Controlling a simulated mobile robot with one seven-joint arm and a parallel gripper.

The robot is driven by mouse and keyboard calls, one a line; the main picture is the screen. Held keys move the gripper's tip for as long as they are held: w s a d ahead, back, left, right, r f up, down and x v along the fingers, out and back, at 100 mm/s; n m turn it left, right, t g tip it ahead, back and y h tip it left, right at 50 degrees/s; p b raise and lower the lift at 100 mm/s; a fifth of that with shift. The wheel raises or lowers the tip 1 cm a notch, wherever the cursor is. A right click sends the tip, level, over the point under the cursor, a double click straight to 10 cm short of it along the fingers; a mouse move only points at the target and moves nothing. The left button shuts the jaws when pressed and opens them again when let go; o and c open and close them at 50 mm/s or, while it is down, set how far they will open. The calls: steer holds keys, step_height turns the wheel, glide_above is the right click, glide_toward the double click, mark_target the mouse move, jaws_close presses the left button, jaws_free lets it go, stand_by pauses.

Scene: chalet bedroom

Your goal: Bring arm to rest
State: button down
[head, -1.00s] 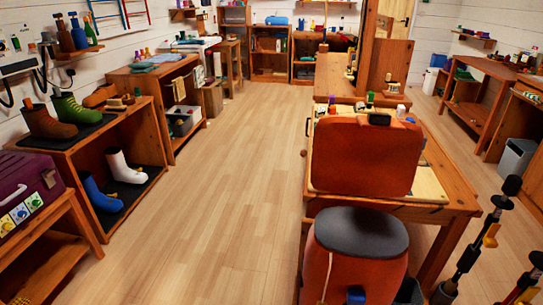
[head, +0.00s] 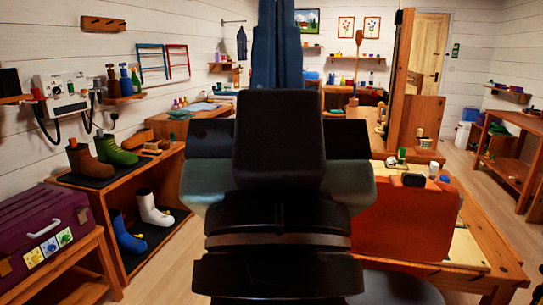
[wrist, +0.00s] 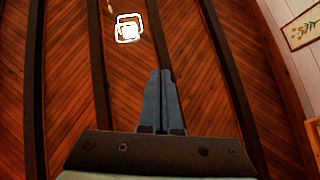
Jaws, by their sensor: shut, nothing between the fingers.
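My arm stands raised in the middle of the head view, with my gripper (head: 277,45) upright in front of the camera. Its blue fingers point up and lie together, with nothing between them. In the wrist view my gripper (wrist: 160,75) also shows its two fingers side by side, touching, against the wooden ceiling (wrist: 70,70). The arm hides the middle of the floor and part of the room behind it.
A boot shelf (head: 179,191) and a purple case (head: 43,225) on a bench stand at the left. An orange-red chair back (head: 400,225) stands at a wooden table (head: 490,235) on the right. A bright ceiling lamp (wrist: 129,29) hangs overhead.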

step_height(320, 180, up, 22)
steer(key=s+p, duration=0.1)
steer(key=p, duration=2)
steer(key=shift+a, duration=0.2)
steer(key=shift+s+r, duration=0.1)
